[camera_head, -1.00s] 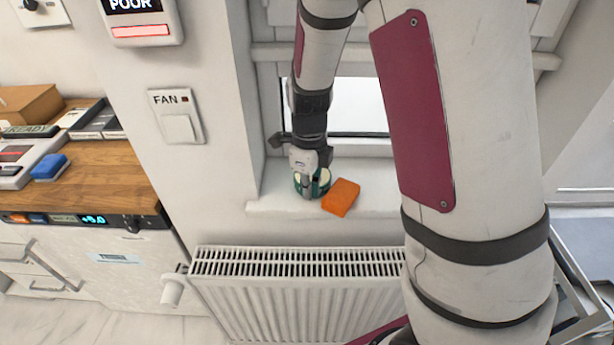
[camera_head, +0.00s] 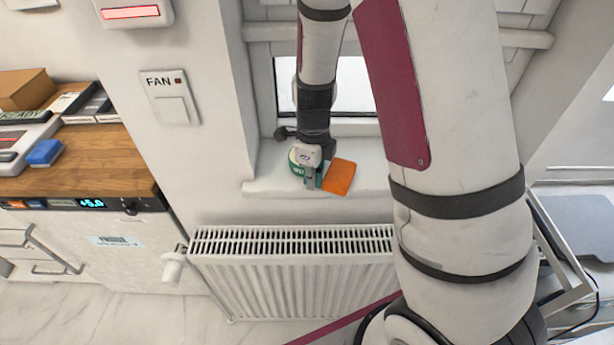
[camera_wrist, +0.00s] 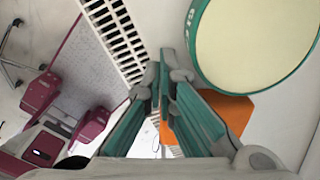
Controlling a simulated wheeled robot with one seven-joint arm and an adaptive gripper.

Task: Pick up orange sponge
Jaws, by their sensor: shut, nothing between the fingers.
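The orange sponge (camera_head: 340,177) lies on the white windowsill, just right of a green round tin (camera_head: 295,164). My gripper (camera_head: 312,184) is low over the sill, between the tin and the sponge, close to the sponge's left side. In the wrist view, the gripper (camera_wrist: 164,62) has its teal-padded fingers shut with nothing between them. Part of the sponge (camera_wrist: 238,112) shows beside and behind one finger, partly hidden by it. The tin's pale round top (camera_wrist: 258,40) fills the upper right there. I cannot tell whether a finger touches the sponge.
A white radiator (camera_head: 292,270) stands below the sill (camera_head: 262,187). The window wall rises close on the left, with a fan switch (camera_head: 170,98). A wooden counter (camera_head: 95,160) at the left holds a blue sponge (camera_head: 44,152) and boxes.

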